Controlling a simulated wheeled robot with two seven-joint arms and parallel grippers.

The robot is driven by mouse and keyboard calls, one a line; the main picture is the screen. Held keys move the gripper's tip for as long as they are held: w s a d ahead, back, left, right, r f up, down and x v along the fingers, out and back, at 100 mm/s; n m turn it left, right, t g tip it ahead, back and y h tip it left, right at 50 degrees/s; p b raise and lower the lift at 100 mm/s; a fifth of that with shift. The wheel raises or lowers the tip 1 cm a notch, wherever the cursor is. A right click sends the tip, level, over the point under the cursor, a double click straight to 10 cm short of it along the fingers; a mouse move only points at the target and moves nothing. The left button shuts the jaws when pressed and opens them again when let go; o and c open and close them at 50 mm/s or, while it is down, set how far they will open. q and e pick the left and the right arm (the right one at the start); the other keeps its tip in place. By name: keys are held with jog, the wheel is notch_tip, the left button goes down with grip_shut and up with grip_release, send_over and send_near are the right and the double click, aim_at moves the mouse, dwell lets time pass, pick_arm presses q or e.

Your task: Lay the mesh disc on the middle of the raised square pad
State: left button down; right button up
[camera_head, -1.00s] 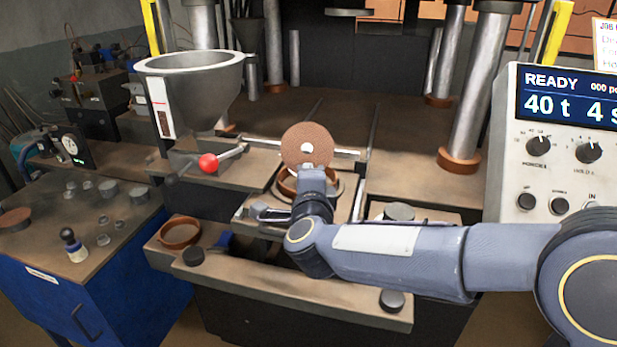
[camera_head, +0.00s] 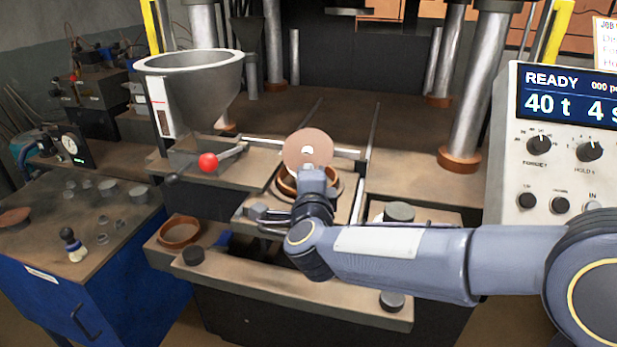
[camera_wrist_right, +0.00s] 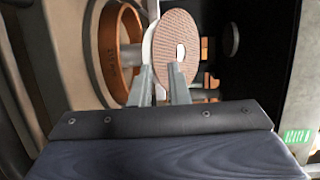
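The mesh disc (camera_head: 307,140), round and brown with a central hole, stands tilted above an orange-brown ring (camera_head: 284,185) in the head view. My right gripper (camera_head: 307,172) is at the disc's lower edge. In the right wrist view, the disc (camera_wrist_right: 178,40) rises between the fingertips, and its woven face shows. The gripper appears shut on its edge. The ring (camera_wrist_right: 130,58) is to the left there, apart from the disc. I cannot clearly make out the raised square pad; my forearm and wrist hide part of the plate (camera_head: 248,210) around the ring. My left gripper is not in view.
A grey hopper (camera_head: 195,80) and a red-knobbed lever (camera_head: 208,162) stand left of the disc. Another ring (camera_head: 180,232) lies on the front left ledge. Steel columns (camera_head: 475,90) and a control panel (camera_head: 565,150) are to the right. Open bed lies behind the disc.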

jog(key=shift+s+r, duration=0.15)
jog(key=shift+s, duration=1.25)
jog(key=o, duration=0.6)
jog(key=shift+s, duration=0.1)
jog(key=s+d+r+n+y, duration=0.2)
jog(key=s+d+n+y, duration=0.25)
jog(key=s, duration=0.35)
jog(key=s+d+f+n+g, duration=0.4)
jog(key=s+f, duration=0.2)
jog(key=s, duration=0.1)
jog(key=s+d+f+n+g, duration=0.3)
jog(key=s+d+f+n, duration=0.1)
jog(key=s, duration=0.3)
jog(key=s+d+f+n+g, duration=0.4)
jog(key=s+d+f, duration=0.1)
jog(key=s+f, duration=0.2)
jog(key=shift+s+f+g, duration=0.3)
jog(key=shift+s, duration=0.1)
